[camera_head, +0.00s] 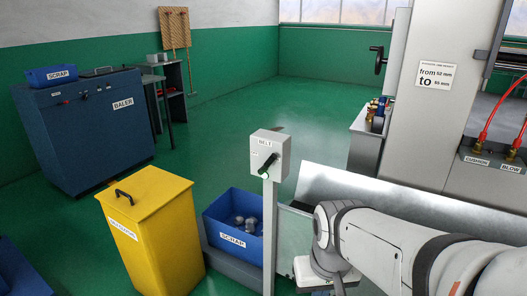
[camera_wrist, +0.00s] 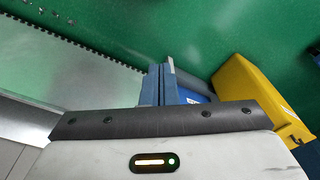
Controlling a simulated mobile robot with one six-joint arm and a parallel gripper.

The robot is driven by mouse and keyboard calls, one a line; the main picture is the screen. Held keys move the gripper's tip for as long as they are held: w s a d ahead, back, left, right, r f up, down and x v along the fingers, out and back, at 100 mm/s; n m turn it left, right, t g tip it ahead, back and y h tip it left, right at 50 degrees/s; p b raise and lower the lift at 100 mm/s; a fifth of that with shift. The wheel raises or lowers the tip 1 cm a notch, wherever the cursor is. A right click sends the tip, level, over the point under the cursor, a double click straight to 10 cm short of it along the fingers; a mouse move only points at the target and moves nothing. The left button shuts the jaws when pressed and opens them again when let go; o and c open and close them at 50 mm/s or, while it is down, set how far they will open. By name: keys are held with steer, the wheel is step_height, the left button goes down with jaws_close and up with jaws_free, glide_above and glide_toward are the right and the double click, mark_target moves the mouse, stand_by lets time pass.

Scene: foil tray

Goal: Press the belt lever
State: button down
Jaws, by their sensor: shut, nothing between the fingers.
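The belt lever (camera_head: 268,165) is a short black handle with some green at its lower edge, slanting down to the left on the front of a grey box (camera_head: 270,147) marked BELT. The box stands on a thin pale post, in the middle of the head view. My gripper (camera_wrist: 159,85) shows in the wrist view as two narrow fingers side by side, closed together and empty. In the head view my arm comes in from the lower right, with its hand low, right of the post and well below the lever. The fingertips are cut off there. The wrist view does not show the lever.
A blue SCRAP bin (camera_head: 215,224) with grey lumps stands left of the post, and a yellow lidded bin (camera_head: 160,240) stands further left. A metal trough (camera_head: 400,193) runs behind my arm. A blue baler (camera_head: 85,135) is at the back left. Green floor is open behind the box.

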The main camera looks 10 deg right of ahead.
steer(key=w+a+r+m+y+p, duration=0.3)
steer(key=w+r+m+y+p, duration=0.45)
steer(key=w+m, duration=0.45)
steer(key=w+d+r+m+t+y+p, duration=0.1)
steer(key=w+d+r+m+t+p, duration=0.1)
steer(key=w+d+m, duration=0.4)
steer(key=w+d+r+m+t+y+p, duration=0.1)
steer(key=w+d+m+t+p, duration=0.3)
steer(key=w+m, duration=0.5)
steer(key=shift+w+d+r+m+t, duration=0.25)
steer(key=shift+d+r+t, duration=0.4)
steer(key=shift+d+t, duration=0.35)
steer(key=shift+a, duration=0.1)
steer(key=p, duration=0.1)
glide_toward(269, 162)
steer(key=x, duration=0.4)
steer(key=shift+w+d, duration=0.3)
steer(key=shift+d, duration=0.1)
